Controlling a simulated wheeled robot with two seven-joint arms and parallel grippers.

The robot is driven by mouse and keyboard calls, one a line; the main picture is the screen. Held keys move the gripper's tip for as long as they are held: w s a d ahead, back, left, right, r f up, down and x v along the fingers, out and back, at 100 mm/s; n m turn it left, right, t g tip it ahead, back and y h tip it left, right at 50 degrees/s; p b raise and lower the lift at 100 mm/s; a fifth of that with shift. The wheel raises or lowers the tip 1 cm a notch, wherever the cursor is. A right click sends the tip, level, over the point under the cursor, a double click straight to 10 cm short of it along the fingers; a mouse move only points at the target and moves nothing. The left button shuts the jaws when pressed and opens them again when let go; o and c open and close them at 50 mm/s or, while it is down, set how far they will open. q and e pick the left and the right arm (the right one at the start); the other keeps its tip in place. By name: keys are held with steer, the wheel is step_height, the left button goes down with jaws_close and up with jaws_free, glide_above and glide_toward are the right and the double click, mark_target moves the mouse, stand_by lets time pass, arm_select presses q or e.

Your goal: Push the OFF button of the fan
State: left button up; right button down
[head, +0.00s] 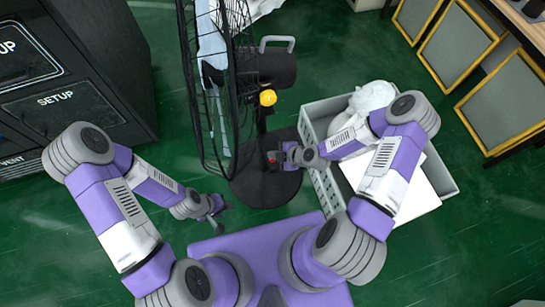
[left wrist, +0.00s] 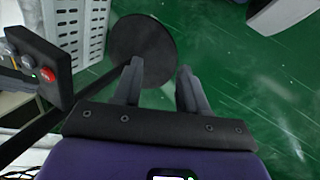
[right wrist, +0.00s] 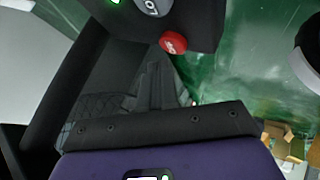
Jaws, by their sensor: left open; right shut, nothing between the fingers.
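The black standing fan (head: 240,85) is in the middle of the head view, on a round base (head: 265,190). A dark control box on its pole carries a red button (left wrist: 47,74) and several grey buttons, seen in the left wrist view. The red button also shows in the right wrist view (right wrist: 172,42) and, small, in the head view (head: 271,157). My right gripper (right wrist: 155,68) is shut and empty, its tips close to the red button; I cannot tell if they touch. My left gripper (head: 217,207) is open and empty, left of the fan base, away from the box.
A grey crate (head: 447,186) with white items stands right of the fan, under my right arm. Dark cabinets marked SETUP (head: 75,100) stand at the left. Yellow-framed panels (head: 460,45) lean at the upper right. Green floor is free around the left gripper.

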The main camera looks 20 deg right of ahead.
steer(key=shift+f+b, duration=0.45)
steer(key=shift+f, duration=0.4)
stand_by(0.6)
steer(key=shift+r, duration=0.1)
steer(key=shift+r+p, duration=0.6)
steer(key=shift+r, duration=0.2)
steer(key=shift+r+p, duration=1.7)
steer(key=shift+r, duration=0.85)
steer(key=shift+f, duration=0.1)
